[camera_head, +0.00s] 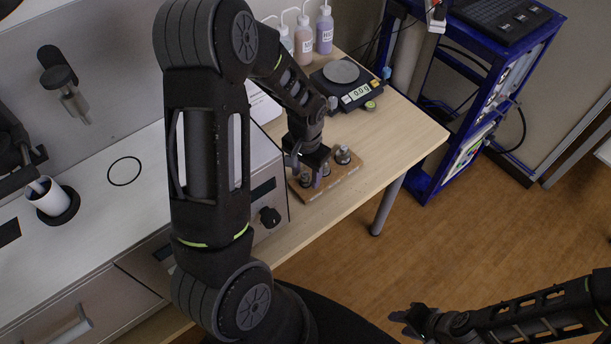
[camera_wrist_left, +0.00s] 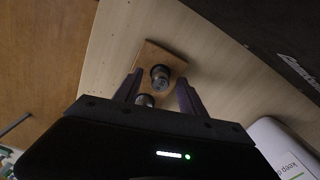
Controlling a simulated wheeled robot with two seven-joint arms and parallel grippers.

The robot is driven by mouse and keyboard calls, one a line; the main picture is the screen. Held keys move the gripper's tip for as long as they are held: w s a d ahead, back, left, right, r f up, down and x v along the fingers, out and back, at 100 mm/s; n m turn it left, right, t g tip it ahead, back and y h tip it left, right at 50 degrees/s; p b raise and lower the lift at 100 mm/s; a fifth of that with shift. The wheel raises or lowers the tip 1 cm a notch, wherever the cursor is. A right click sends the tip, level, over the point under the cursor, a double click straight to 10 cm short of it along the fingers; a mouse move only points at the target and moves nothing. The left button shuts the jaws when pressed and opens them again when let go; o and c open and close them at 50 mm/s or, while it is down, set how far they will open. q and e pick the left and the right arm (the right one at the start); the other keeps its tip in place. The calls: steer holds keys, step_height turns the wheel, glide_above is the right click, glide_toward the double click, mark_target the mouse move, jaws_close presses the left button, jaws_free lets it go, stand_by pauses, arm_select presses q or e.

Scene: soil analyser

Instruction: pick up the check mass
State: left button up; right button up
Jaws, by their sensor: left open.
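The check masses are small metal cylinders with knobs on a wooden block (camera_head: 333,184). One mass (camera_head: 343,154) stands clear at the block's far right end; it also shows in the left wrist view (camera_wrist_left: 160,77). Another mass (camera_wrist_left: 145,100) is nearer the palm, between the open fingers in the left wrist view and partly hidden by the gripper body. My left gripper (camera_head: 308,174) points down over the left part of the block, open; contact with a mass cannot be made out. My right gripper (camera_head: 408,322) is low at the right, away from the table; its jaw opening is unclear.
A balance (camera_head: 341,72) reading 0.0 g stands further back on the wooden table (camera_head: 400,128), with wash bottles (camera_head: 324,30) behind it. A grey analyser with a black knob (camera_head: 270,217) is left of the block. A blue rack (camera_head: 432,165) stands at the right.

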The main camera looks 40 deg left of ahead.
arm_select(q)
steer(key=shift+f, duration=0.45)
jaws_close()
stand_by(0.6)
